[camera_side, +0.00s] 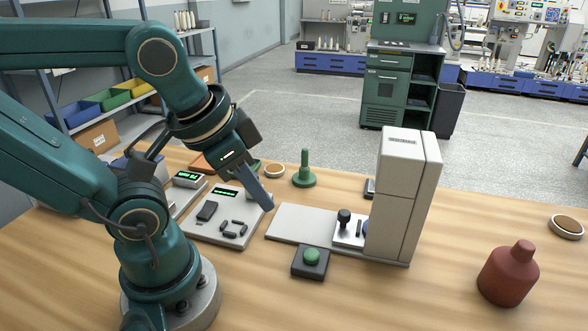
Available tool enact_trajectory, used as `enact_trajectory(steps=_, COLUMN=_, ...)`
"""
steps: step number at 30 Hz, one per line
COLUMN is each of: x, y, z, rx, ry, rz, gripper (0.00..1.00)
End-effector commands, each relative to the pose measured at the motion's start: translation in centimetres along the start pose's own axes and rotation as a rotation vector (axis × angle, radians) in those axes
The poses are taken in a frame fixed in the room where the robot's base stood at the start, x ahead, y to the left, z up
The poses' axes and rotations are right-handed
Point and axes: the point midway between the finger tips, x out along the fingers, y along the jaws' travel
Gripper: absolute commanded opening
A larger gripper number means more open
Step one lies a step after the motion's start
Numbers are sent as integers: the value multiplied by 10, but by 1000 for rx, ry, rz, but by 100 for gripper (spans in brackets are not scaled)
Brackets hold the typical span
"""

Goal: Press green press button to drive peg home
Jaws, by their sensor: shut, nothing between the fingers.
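The green press button (312,256) sits on a dark square box on the table, in front of the press. The press (401,190) is a tall light-grey column on a flat base plate (290,222). A dark knobbed peg (344,217) stands upright in a light block at the column's foot. How deep it sits is too small to tell. My gripper (268,205) is shut and empty, pointing down and to the right. In the picture its tip is up and left of the button, near the base plate's left end, apart from the button.
A grey tray (203,230) with small dark parts lies left of my gripper. A green spindle (304,172) stands behind the base plate. A dark red bottle (508,275) stands at the right. The table between button and bottle is clear.

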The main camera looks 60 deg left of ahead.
Motion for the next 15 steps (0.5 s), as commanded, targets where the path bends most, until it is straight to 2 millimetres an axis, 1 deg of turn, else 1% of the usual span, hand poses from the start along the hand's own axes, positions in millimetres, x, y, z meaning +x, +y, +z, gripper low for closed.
enact_trajectory(steps=3, x=-5, y=-13, z=-4, rx=94, ry=-91, rz=-61, gripper=0)
enact_trajectory(steps=7, x=-7, y=-24, z=-11, rx=209, ry=-203, rz=-127, gripper=0)
enact_trajectory(steps=12, x=-4, y=-33, z=-26, rx=356, ry=-334, rz=-214, gripper=0)
enact_trajectory(steps=15, x=-1, y=-35, z=-36, rx=438, ry=-402, rz=-266, gripper=0)
